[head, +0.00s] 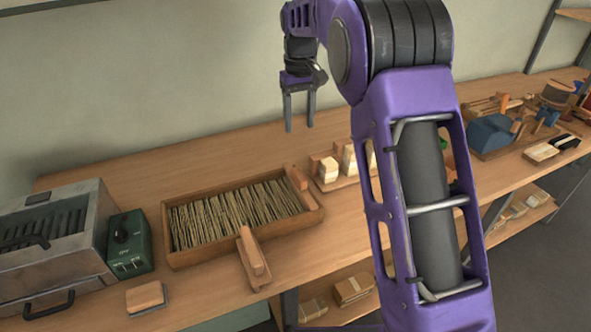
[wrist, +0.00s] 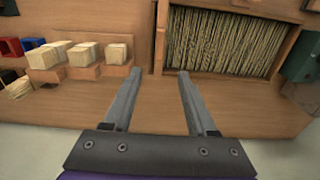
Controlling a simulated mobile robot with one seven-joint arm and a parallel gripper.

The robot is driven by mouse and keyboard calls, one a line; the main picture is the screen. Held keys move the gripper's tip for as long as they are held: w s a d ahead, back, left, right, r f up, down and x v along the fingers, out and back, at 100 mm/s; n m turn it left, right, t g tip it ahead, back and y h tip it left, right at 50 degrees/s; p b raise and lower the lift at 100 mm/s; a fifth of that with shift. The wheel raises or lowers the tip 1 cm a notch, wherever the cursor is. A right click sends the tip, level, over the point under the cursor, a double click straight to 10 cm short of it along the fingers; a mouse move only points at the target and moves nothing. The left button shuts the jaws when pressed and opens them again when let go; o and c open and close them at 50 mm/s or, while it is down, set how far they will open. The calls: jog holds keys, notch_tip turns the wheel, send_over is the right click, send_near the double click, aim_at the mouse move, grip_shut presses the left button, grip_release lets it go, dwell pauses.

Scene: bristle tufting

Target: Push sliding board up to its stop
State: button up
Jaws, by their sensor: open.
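A shallow wooden tray (head: 185,262) full of upright bristle bundles (head: 235,212) stands on the bench. A wooden block like a handle (head: 297,178) sits at its right end in the head view. A second wooden piece with a raised grip (head: 254,255) lies across its front edge. Which of these is the sliding board, I cannot tell. My gripper (head: 299,127) is open and empty, pointing down above the bench behind the tray. In the wrist view my gripper (wrist: 155,73) shows both fingers apart, touching nothing, with the tray (wrist: 225,75) beyond them.
A metal box with slots (head: 50,235) and a green control box (head: 130,243) stand left of the tray. Pale blocks on a wooden stand (head: 328,172) are at its right. A small wooden block (head: 145,297) lies in front. Bare bench (head: 190,170) lies behind the tray.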

aim_at(299, 174)
notch_tip(299, 174, down, 18)
jog(key=shift+r+b, duration=0.2)
jog(key=shift+b, duration=0.65)
grip_shut()
dwell(1.1)
